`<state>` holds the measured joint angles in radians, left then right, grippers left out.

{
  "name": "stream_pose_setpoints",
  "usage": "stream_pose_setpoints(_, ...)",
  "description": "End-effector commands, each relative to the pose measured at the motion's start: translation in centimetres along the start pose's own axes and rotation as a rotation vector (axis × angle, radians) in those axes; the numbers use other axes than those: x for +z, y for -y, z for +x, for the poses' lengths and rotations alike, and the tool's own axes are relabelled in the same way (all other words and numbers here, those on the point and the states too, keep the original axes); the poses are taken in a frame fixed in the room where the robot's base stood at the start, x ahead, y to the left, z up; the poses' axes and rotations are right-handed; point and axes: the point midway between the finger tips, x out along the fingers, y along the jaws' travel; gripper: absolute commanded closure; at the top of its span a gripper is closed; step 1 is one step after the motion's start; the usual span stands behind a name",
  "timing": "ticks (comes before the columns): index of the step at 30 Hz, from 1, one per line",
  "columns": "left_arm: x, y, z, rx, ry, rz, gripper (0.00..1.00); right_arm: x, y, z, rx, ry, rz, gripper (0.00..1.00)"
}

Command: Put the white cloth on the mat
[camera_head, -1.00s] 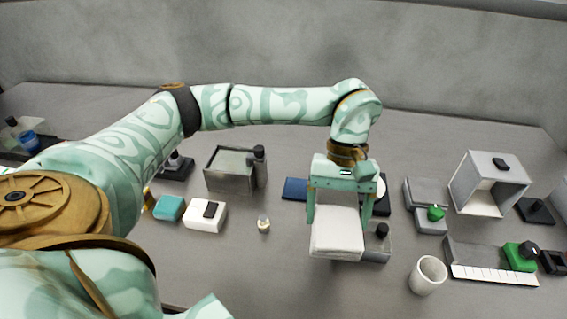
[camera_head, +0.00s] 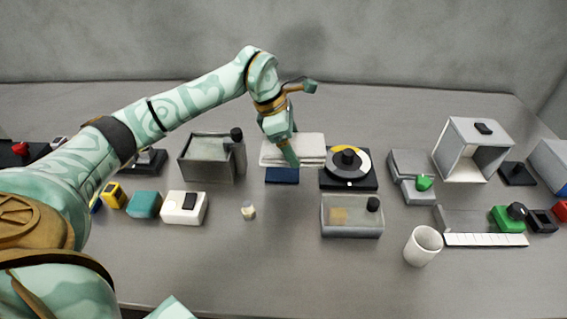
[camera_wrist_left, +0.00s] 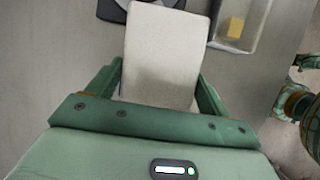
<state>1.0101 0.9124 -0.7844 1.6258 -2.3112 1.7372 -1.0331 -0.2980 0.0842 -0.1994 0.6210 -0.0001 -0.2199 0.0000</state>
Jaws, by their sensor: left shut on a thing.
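The white cloth (camera_head: 307,142) is a folded, flat stack held in my left gripper (camera_head: 291,150). In the left wrist view the cloth (camera_wrist_left: 162,50) lies between the two green fingers of the gripper (camera_wrist_left: 157,85), which are shut on it. The dark blue mat (camera_head: 282,176) lies on the table. The cloth appears just behind and above the mat in the head view and hides its far part. I cannot tell the height of the gap between them.
A round dial device (camera_head: 366,182) stands right of the mat, with a grey open tray (camera_head: 352,231) in front of it. A grey box (camera_head: 207,172) stands to the left.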

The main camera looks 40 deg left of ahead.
Motion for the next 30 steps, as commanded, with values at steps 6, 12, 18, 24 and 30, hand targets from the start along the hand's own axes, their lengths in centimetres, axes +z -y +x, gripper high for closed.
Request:
stream_pose_setpoints(6,-3.0,-1.9,2.7,-0.004,-0.001,0.0,0.48,0.4,0.8,1.2,-0.011,0.01,0.001,0.64)
stream_pose_setpoints(12,-4.1,-2.6,3.6,-0.005,-0.002,0.001,0.48,0.5,1.0,1.6,-0.014,0.013,0.002,0.64)
stream_pose_setpoints(18,-5.3,-2.7,6.3,-0.006,-0.001,0.002,0.48,0.9,1.0,2.3,-0.016,0.021,0.002,0.64)
stream_pose_setpoints(24,-5.3,-2.7,6.2,-0.003,0.0,0.004,0.48,0.9,0.8,2.2,-0.013,0.021,0.001,0.64)
stream_pose_setpoints(30,-5.4,-2.7,6.4,-0.003,-0.001,0.004,0.0,1.0,0.5,2.3,-0.01,0.023,0.0,0.64)
